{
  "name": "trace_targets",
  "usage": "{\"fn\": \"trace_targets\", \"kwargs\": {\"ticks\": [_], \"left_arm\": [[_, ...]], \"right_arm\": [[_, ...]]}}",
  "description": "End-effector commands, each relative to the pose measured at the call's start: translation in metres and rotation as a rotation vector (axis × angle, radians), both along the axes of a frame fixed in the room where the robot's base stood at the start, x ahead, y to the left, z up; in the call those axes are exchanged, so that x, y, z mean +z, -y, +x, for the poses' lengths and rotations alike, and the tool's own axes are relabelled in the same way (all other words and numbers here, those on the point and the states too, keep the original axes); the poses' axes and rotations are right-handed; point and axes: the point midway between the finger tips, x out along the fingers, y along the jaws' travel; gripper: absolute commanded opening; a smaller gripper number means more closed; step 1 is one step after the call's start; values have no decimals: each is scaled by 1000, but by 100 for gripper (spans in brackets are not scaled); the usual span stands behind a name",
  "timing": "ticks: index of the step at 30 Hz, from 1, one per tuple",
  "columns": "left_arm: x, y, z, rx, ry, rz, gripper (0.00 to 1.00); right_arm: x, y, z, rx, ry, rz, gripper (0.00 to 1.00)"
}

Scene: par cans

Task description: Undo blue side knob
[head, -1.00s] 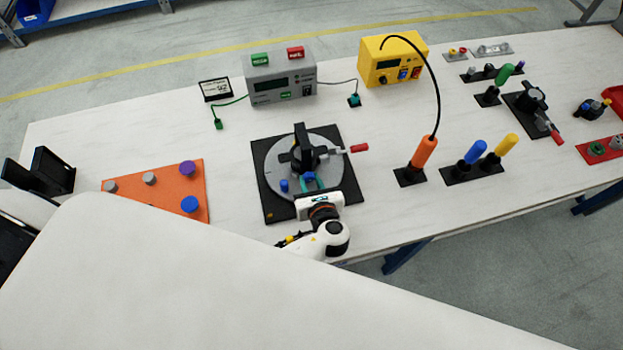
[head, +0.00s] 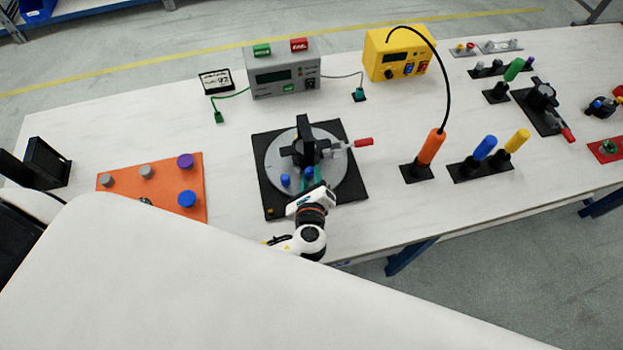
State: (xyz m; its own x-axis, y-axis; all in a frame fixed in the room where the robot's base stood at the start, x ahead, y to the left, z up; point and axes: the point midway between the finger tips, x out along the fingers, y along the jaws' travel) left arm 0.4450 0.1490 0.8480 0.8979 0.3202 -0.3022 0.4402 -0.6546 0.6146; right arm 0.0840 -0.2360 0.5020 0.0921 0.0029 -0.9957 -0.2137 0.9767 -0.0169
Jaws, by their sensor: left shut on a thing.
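A round grey plate (head: 345,178) on a black square base (head: 271,203) carries a black upright fixture (head: 303,130) in the middle of the table. A blue knob (head: 309,171) sits at the front of this fixture. A second blue knob (head: 285,180) stands on the plate to its left. My left gripper (head: 308,182) reaches in from the front edge, its teal fingers shut at the front blue knob. The fingers and wrist hide part of that knob and the plate's front. My right gripper is not in view.
A red-tipped lever (head: 363,142) sticks out right of the plate. An orange board (head: 160,196) with knobs lies left. Grey (head: 285,72) and yellow (head: 397,55) boxes stand behind. An orange-handled tool (head: 430,148) stands right. A large white surface (head: 200,280) hides the near left.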

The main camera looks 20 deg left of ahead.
Motion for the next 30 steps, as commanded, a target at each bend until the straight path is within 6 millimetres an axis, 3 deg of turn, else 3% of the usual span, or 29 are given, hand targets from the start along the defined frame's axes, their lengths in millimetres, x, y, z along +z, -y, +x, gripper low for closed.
{"fn": "trace_targets", "kwargs": {"ticks": [16,17,21,30], "left_arm": [[1,-1,1,2,18,-22,5],[1,-1,1,2,18,-22,29],[1,-1,1,2,17,-21,50],[1,-1,0,2,4,-8,50]], "right_arm": [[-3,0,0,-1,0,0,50],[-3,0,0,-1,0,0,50],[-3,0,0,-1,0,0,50],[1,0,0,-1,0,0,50]]}}
